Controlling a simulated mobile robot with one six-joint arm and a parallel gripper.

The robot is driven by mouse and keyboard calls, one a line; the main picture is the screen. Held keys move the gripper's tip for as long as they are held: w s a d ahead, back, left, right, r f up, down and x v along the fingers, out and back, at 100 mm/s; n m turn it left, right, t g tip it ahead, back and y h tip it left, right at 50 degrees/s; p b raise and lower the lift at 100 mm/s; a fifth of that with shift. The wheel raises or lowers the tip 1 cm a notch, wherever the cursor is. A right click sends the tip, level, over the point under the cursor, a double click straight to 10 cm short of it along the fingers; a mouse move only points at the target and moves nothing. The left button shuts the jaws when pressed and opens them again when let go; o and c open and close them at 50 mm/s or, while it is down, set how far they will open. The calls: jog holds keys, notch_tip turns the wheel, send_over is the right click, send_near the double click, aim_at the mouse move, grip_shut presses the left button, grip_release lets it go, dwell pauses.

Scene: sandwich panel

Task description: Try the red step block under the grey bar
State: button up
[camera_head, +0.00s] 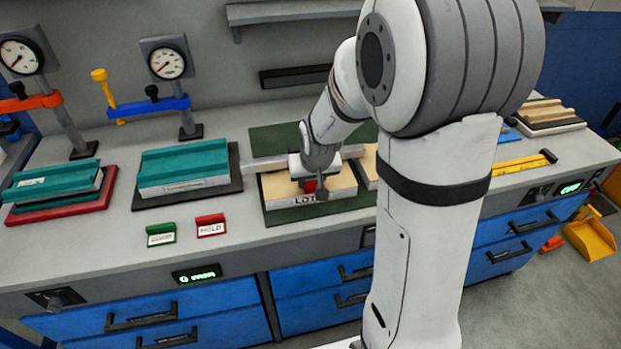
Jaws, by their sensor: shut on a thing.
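My gripper (308,182) is over the wooden-topped panel marked "LOT" (335,193), on the middle green mat. It is shut on a small red piece, which looks like the red step block (310,186). The block's lower part is hard to make out, and I cannot tell whether it touches the panel. A light grey bar (258,164) runs across behind the gripper, at the panel's back edge. My arm hides part of the bar, so I cannot tell whether the block is under it.
Teal-topped panels (184,163) stand at the left, near two gauges (167,63) on stands with orange and blue arms. A green sign (161,233) and a red "HOLD" sign (211,225) stand at the front. A yellow tool (522,163) lies at the right. My arm hides the right middle.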

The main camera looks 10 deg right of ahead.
jog(key=shift+w, duration=0.7)
dwell(1.8)
jog(key=shift+s, duration=0.2)
jog(key=shift+s+b, duration=0.5)
jog(key=shift+s, duration=0.75)
jog(key=shift+r, duration=0.1)
notch_tip(320, 180, up, 7)
jog(key=p, duration=0.4)
jog(key=shift+p, duration=0.3)
dwell(0.3)
